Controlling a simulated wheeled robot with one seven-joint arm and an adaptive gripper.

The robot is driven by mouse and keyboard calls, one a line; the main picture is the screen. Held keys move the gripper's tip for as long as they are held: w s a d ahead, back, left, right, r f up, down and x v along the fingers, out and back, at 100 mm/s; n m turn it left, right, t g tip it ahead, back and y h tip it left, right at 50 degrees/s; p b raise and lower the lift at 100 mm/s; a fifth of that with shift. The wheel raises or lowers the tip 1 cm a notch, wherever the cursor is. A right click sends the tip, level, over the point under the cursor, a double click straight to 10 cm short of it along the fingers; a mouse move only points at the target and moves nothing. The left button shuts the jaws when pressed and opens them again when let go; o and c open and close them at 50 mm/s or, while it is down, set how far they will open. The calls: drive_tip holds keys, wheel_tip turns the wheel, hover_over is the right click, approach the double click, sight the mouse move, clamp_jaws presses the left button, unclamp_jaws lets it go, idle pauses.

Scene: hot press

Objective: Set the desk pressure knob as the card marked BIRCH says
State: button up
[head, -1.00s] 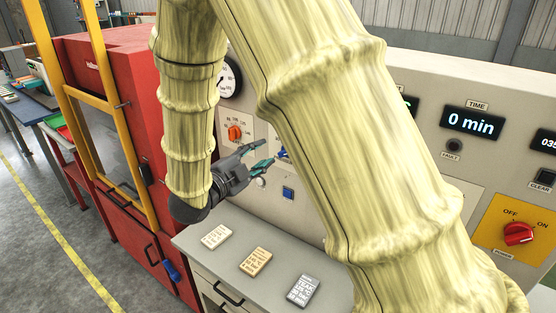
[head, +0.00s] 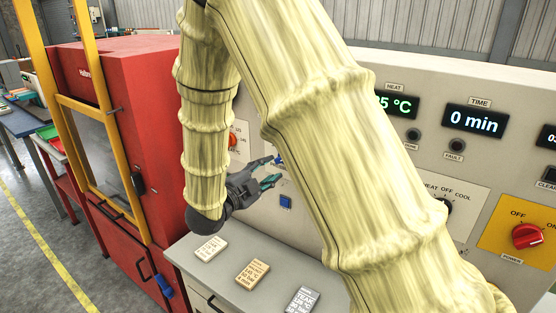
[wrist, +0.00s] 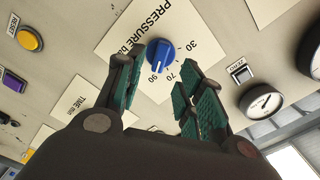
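The blue pressure knob (wrist: 160,54) sits on a white plate lettered PRESSURE in the wrist view, with 30, 70 and 90 readable. Its grip ridge runs roughly toward the gap between 90 and 70; which end is the pointer I cannot tell. My gripper (wrist: 160,92) is open and empty, its green-padded fingers spread below the knob, apart from it as far as I can tell. In the head view my gripper (head: 270,172) is at the panel, hiding most of the knob. Three cards lie on the desk: cream (head: 211,248), tan (head: 253,274) and grey (head: 301,302). The grey one reads TEAK; the others are too small to read.
An orange knob (head: 233,140) is partly behind my arm. A red power switch (head: 526,236) is at the right. The red press (head: 120,120) stands left.

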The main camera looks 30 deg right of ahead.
drive_tip(key=shift+p+x, duration=0.85)
drive_tip(key=shift+x, duration=2.1)
drive_tip(key=shift+c, duration=0.5)
clamp_jaws()
